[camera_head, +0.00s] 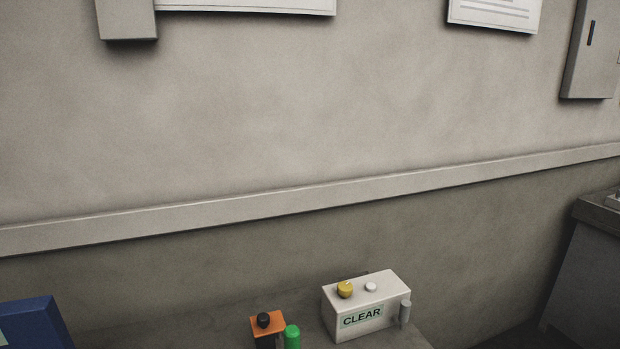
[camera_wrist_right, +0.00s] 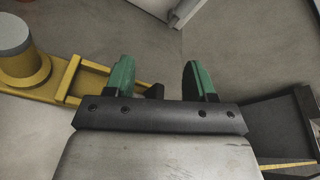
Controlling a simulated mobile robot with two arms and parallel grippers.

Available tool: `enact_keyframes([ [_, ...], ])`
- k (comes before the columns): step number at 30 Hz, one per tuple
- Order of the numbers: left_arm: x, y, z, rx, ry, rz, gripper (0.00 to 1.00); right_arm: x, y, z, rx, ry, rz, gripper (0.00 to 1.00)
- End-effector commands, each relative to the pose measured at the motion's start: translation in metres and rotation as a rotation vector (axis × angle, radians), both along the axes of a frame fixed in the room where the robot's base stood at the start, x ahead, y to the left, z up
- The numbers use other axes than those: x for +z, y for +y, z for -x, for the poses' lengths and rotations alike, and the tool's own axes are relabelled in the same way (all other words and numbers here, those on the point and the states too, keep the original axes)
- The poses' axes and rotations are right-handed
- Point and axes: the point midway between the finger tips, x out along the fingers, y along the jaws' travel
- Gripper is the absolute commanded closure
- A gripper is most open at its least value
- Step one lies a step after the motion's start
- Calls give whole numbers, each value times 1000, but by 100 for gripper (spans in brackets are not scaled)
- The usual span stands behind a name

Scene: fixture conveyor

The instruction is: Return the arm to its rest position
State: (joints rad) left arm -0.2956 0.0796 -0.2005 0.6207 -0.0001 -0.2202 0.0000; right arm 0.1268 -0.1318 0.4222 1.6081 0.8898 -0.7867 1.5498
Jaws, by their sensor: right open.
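My right gripper (camera_wrist_right: 160,82) shows in the right wrist view, with its two green fingers apart and nothing between them. Grey floor lies beyond the fingertips. No gripper or arm shows in the head view, and my left gripper is in neither view.
In the head view, a white box marked CLEAR (camera_head: 368,306) stands on a surface beside an orange and black item (camera_head: 266,328) and a green cylinder (camera_head: 292,337). A blue object (camera_head: 32,322) is at lower left. A yellow structure (camera_wrist_right: 88,80) lies left of the fingers in the wrist view.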

Motion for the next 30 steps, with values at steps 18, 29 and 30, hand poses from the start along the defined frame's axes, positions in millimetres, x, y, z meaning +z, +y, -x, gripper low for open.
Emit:
enact_keyframes([
  [18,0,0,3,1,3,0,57,-30,60,203,1146,28,1521,45],
  [29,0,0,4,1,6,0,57,-13,66,286,1662,-56,1876,45],
  [30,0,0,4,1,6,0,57,-11,66,293,1708,-67,1900,45],
])
